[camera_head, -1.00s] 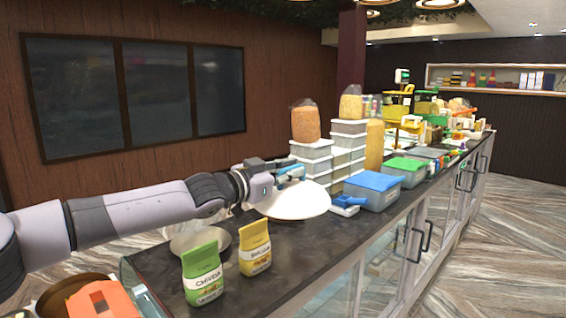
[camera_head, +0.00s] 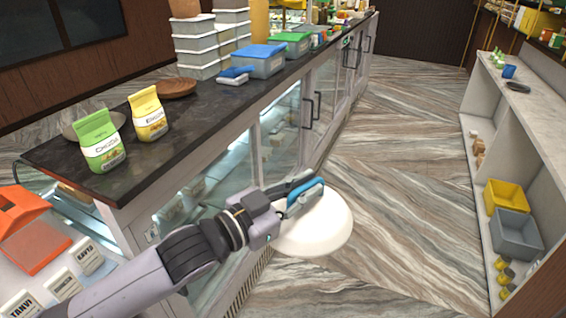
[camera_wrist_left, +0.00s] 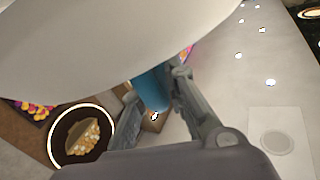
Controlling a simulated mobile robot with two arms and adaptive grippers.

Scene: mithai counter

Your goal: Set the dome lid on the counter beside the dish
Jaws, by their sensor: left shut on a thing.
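The dome lid (camera_head: 320,228) is broad and white. My left gripper (camera_head: 298,192) is shut on its blue handle and holds it in the air, out in front of the counter over the aisle. In the left wrist view, the lid (camera_wrist_left: 120,40) fills the top, with the blue handle (camera_wrist_left: 150,88) between the fingers. A brown round dish (camera_head: 176,88) lies uncovered on the dark counter (camera_head: 215,108), behind the yellow bag. My right gripper is in neither view.
Green (camera_head: 101,142) and yellow (camera_head: 148,113) snack bags stand by a grey bowl (camera_head: 82,126) at the near counter end. A blue scoop (camera_head: 236,73) and a blue-lidded box (camera_head: 258,60) stand beyond the dish. Bare counter lies along the front edge. A shelf unit (camera_head: 490,135) stands at right.

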